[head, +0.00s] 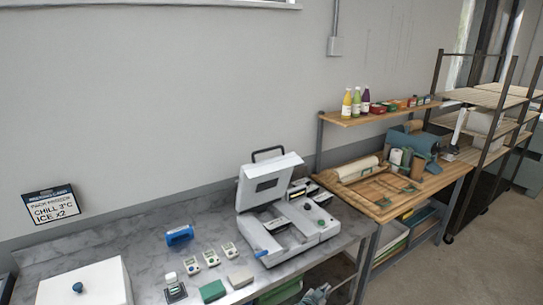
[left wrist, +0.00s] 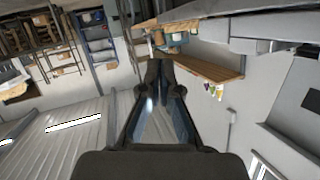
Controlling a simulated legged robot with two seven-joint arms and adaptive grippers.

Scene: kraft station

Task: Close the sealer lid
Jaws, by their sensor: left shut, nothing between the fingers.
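The sealer (head: 315,228) is a white machine on the grey worktop. Its lid (head: 285,170) stands raised and tilted back, with a dark-framed window and a dark handle on its top edge. My left gripper (head: 318,291) seems to show only in small part at the bottom of the head view, in front of the worktop edge and below the sealer, apart from it. In the left wrist view my left gripper (left wrist: 160,66) has its fingers together with nothing between them. My right gripper is not in view.
A blue-handled item (head: 180,236), small white devices (head: 211,256) and a green block (head: 213,291) lie left of the sealer. A white box (head: 105,285) stands at the front left. A wooden bench (head: 385,208) with rolls and a shelf (head: 350,120) is to the right.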

